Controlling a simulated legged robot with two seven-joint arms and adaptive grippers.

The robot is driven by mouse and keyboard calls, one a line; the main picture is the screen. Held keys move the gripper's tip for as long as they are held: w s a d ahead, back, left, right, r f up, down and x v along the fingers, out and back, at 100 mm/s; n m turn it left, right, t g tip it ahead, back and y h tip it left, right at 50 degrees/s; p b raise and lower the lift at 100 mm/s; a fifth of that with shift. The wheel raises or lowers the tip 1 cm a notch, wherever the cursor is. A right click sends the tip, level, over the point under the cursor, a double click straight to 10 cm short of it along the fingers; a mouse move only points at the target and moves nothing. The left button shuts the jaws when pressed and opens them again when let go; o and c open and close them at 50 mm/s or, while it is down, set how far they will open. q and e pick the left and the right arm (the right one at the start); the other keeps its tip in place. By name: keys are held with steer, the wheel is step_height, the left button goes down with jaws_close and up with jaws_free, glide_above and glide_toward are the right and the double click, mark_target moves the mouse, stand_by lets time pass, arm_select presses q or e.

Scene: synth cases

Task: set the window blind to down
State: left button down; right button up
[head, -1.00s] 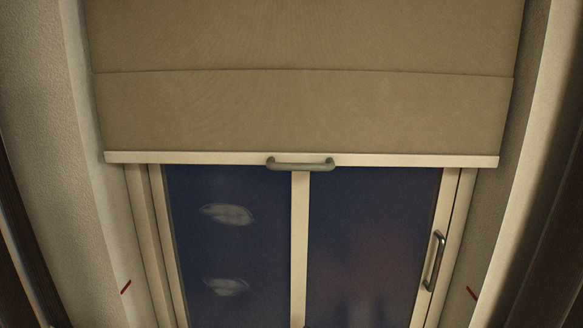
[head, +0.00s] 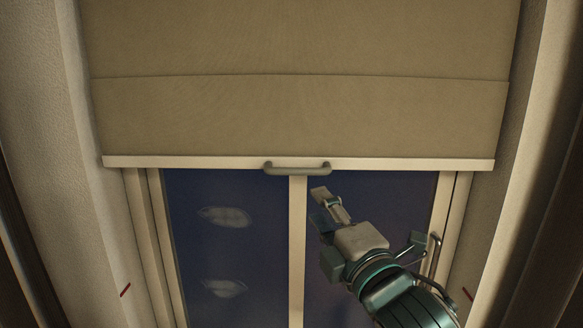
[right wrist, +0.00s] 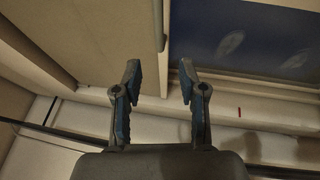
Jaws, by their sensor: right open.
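The beige window blind (head: 300,118) hangs over the upper part of the window. Its pale bottom bar (head: 200,162) carries a grey handle (head: 297,169) at the middle. Below the bar, the dark blue panes (head: 215,250) are uncovered. My right gripper (head: 320,205) is below and a little right of the handle, apart from it. In the right wrist view its two fingers (right wrist: 157,75) are spread with nothing between them, and the blind's fabric (right wrist: 110,35) shows at upper left. My left gripper is in neither view.
The window has a pale frame with a centre post (head: 297,240). A metal window handle (head: 433,250) on the right is partly hidden by my right arm. Red marks (head: 125,290) show on the side walls.

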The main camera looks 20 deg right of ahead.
mark_target(295, 174)
steer(key=p+x, duration=0.1)
steer(key=x, duration=0.3)
steer(key=p+x, duration=0.1)
steer(key=x, duration=0.3)
steer(key=d+p+x, duration=0.1)
steer(key=p+x, duration=0.1)
steer(key=x, duration=0.2)
steer(key=shift+w+d+r, duration=0.1)
steer(key=shift+w, duration=0.05)
steer(key=shift+w+a, duration=0.35)
steer(key=shift+w, duration=0.1)
steer(key=shift+a, duration=0.2)
steer(key=shift+d, duration=0.25)
jaws_close()
